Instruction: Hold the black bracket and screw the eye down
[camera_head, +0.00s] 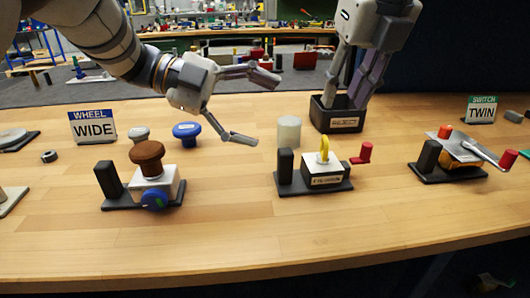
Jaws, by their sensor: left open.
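The yellow eye (324,149) stands upright on a white labelled block (322,172) at the middle of the table. The block sits on a dark base plate (312,190). My right gripper (347,101) points down into a black labelled bin (344,124) behind the eye. Its fingertips are hidden by the bin.
A brown-knobbed device (148,170) stands left, near the WIDE sign (94,127). A blue knob (187,131) and a pale cylinder (289,131) stand behind. A lever device (456,153) is right, near the TWIN sign (481,110). The table front is clear.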

